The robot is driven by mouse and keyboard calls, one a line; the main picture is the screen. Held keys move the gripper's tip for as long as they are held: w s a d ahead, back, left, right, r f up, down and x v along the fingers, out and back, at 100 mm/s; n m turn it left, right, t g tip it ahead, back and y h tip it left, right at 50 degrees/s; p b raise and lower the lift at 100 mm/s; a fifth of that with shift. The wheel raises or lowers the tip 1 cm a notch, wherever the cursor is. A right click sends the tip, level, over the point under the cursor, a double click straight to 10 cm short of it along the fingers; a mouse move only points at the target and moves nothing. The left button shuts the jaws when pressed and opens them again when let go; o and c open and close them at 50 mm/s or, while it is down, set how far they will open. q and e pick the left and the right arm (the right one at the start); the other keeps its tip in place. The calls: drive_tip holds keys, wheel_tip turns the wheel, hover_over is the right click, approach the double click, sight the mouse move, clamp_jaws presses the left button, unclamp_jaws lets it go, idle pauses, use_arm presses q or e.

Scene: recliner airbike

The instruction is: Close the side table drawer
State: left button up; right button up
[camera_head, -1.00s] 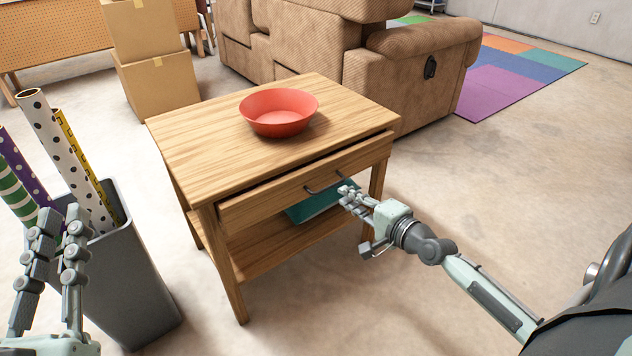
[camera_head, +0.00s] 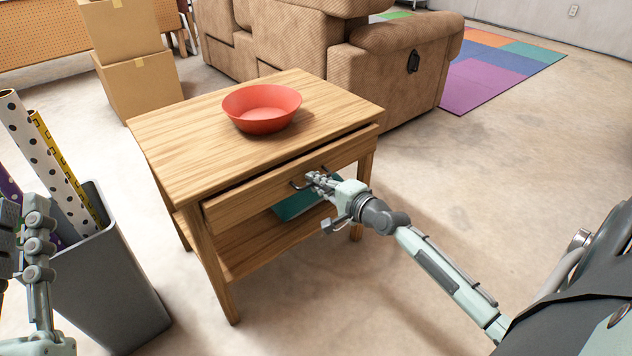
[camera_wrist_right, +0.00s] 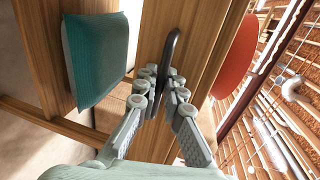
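The wooden side table (camera_head: 180,140) stands in the middle of the head view. Its drawer (camera_head: 255,196) is slightly open: the front stands out a little, with a dark gap under the tabletop. The dark curved handle (camera_head: 300,184) is on the drawer front and also shows in the right wrist view (camera_wrist_right: 173,45). My right gripper (camera_head: 315,180) is at the handle. In the wrist view its fingers (camera_wrist_right: 163,88) are close together on either side of the handle; whether they clamp it is unclear. My left gripper (camera_head: 24,222) is at the left edge, partly cut off, fingers apart and empty.
A red bowl (camera_head: 262,108) sits on the tabletop. A teal object (camera_head: 292,205) lies on the lower shelf. A grey bin (camera_head: 105,285) with rolled papers stands left of the table. Boxes (camera_head: 140,85) and a brown recliner (camera_head: 400,70) are behind. Floor at right is clear.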

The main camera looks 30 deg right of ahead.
use_arm(q)
drive_tip(key=shift+s, duration=0.15)
use_arm(e)
clamp_jaws()
drive_tip(key=shift+w, duration=0.2)
drive_tip(key=x, duration=0.3)
drive_tip(key=shift+w+r, duration=0.35)
drive_tip(key=shift+s+f, duration=0.1)
drive_tip(key=shift+s, duration=0.05)
drive_tip(key=shift+o, duration=1.6)
unclamp_jaws()
use_arm(q)
drive_tip(key=shift+d+f+g, duration=0.1)
drive_tip(key=shift+f+g, duration=0.2)
drive_tip(key=shift+r, duration=0.1)
use_arm(e)
drive_tip(key=a+v, duration=0.1)
drive_tip(key=v, duration=1.1)
drive_tip(key=shift+d, duration=0.45)
